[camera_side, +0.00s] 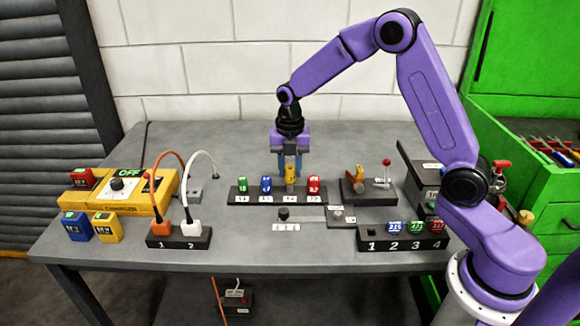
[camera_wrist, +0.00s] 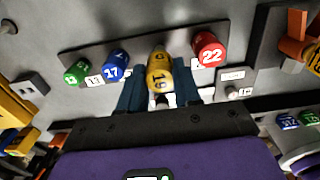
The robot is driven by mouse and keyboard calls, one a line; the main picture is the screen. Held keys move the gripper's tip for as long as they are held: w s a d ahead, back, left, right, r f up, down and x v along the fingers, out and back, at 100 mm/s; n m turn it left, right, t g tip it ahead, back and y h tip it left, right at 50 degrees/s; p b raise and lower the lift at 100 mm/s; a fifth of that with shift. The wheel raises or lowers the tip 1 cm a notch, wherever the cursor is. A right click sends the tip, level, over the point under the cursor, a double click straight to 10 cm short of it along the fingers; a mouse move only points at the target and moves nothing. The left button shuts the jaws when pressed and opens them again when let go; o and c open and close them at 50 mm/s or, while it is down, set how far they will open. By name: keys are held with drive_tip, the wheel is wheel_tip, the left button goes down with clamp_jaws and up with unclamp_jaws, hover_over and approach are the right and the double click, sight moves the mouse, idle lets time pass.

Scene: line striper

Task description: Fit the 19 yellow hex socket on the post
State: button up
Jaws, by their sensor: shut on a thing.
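The yellow hex socket (camera_wrist: 160,72), marked 19, is between the two fingers of my gripper (camera_wrist: 161,90) in the wrist view. My gripper (camera_side: 290,170) is shut on it, pointing down over the dark socket rack in the side view. The yellow socket (camera_side: 290,176) sits higher than its neighbours there; whether it is clear of the rack is hard to tell. It looks upright. A small grey post-like part (camera_wrist: 232,89) shows right of my fingers in the wrist view; I cannot tell if it is the post.
The rack (camera_side: 240,198) also holds green (camera_side: 243,185), blue (camera_side: 266,185) and red (camera_side: 314,186) sockets close by. A flat bar with a black knob (camera_side: 283,213) lies in front. Cables arch at the left.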

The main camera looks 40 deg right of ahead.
sight(290, 185)
drive_tip(key=shift+f, duration=1.7)
idle(1.1)
drive_tip(key=o, duration=1.5)
drive_tip(key=shift+c, duration=0.2)
drive_tip(key=shift+r, duration=3.5)
drive_tip(key=s+a+r+m, duration=0.2)
drive_tip(key=s+m, duration=0.1)
drive_tip(key=s, duration=0.5)
drive_tip(key=s+a+r+m, duration=0.1)
drive_tip(key=s+a+m, duration=0.25)
drive_tip(key=s, duration=0.55)
drive_tip(key=s+a+r+m, duration=0.15)
drive_tip(key=s+m, duration=0.25)
drive_tip(key=s, duration=0.4)
drive_tip(key=s+d+m, duration=0.3)
drive_tip(key=s+m, duration=0.1)
drive_tip(key=s, duration=0.5)
drive_tip(key=shift+d+f, duration=0.15)
drive_tip(key=shift+f, duration=0.05)
